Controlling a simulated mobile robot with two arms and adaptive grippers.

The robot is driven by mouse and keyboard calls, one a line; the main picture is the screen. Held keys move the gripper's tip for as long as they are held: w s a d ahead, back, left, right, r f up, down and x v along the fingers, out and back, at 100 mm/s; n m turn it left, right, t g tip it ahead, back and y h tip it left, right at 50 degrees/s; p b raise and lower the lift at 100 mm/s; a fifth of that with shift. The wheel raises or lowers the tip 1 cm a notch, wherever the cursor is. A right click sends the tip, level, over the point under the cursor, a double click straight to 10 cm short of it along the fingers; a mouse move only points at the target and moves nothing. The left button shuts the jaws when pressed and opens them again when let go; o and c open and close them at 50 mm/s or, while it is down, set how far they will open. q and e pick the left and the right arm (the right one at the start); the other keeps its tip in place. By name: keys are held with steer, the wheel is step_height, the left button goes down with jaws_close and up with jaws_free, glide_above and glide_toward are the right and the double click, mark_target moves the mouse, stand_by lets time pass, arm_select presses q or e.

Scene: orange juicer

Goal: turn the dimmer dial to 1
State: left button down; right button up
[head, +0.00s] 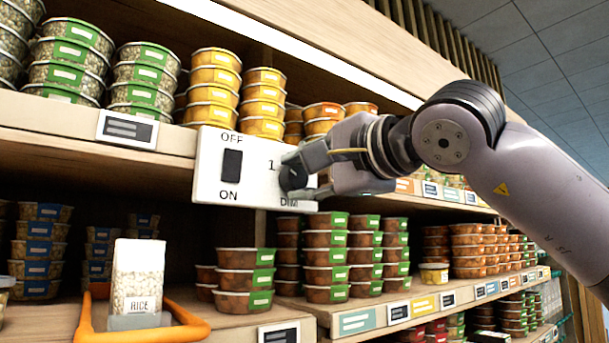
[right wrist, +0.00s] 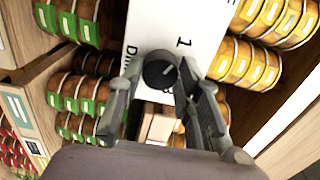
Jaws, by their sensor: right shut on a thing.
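A white switch panel (head: 208,178) is fixed at the front of the shelf. It has a black rocker switch (head: 231,165) between the words OFF and ON. The round black dimmer dial (head: 293,178) is at its right, with a 1 above left of it and DIM below. My right gripper (head: 300,172) is shut on the dial and partly covers it in the head view. In the right wrist view the dial (right wrist: 160,70) sits between the two fingers, with a light pointer mark on its face. My left gripper is not in view.
More tubs (head: 327,265) fill the lower shelf. A bag of rice (head: 139,280) stands by an orange-handled item (head: 190,325) at the lower left. The shelf edge runs beside the panel.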

steer(key=o, duration=1.1)
steer(key=shift+o, duration=0.2)
steer(key=shift+s, duration=0.1)
steer(key=v, duration=1.2)
